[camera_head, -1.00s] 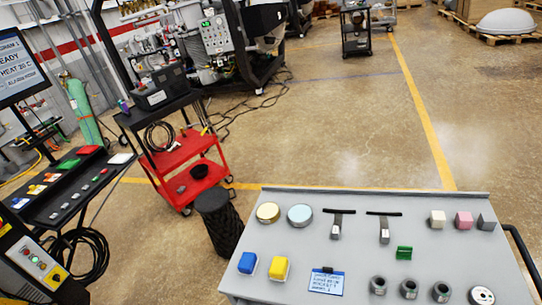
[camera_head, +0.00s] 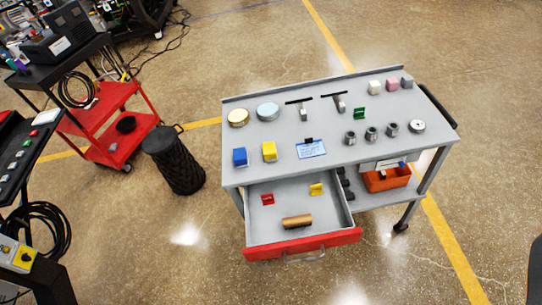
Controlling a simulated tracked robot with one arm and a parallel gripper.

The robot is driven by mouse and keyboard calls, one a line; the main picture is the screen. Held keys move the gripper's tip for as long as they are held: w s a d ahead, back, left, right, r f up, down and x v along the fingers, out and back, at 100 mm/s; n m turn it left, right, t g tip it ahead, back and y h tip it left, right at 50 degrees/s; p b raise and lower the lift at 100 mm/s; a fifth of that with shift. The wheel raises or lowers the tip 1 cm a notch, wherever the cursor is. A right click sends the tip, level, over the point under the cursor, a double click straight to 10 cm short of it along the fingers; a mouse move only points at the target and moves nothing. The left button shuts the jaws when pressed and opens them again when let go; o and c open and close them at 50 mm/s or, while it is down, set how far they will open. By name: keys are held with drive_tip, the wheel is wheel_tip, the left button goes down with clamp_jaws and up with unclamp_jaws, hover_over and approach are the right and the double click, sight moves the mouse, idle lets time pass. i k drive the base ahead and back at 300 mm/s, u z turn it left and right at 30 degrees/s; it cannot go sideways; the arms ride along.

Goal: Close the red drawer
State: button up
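The red drawer (camera_head: 303,244) is pulled open under the left part of the grey worktable (camera_head: 310,163). It has a red front with a metal handle (camera_head: 305,257) and a light grey inside. In it lie a brown cylinder (camera_head: 297,221), a small red piece (camera_head: 267,199) and a small yellow piece (camera_head: 316,189). My gripper is not in view. A dark shape, unclear what, cuts in at the lower right edge of the picture.
The tabletop holds a blue block (camera_head: 239,157), a yellow block (camera_head: 269,151), round lids and several small parts. An orange bin (camera_head: 386,179) sits on the lower shelf. A black basket (camera_head: 174,161) and a red cart (camera_head: 110,122) stand left. Floor before the drawer is clear.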

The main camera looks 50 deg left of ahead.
sight(333, 225)
drive_tip(key=k, duration=0.45)
drive_tip(key=u, duration=0.55)
drive_tip(key=k, duration=0.9)
drive_tip(key=u, duration=0.4)
drive_tip(key=i, duration=1)
drive_tip(key=u, duration=0.05)
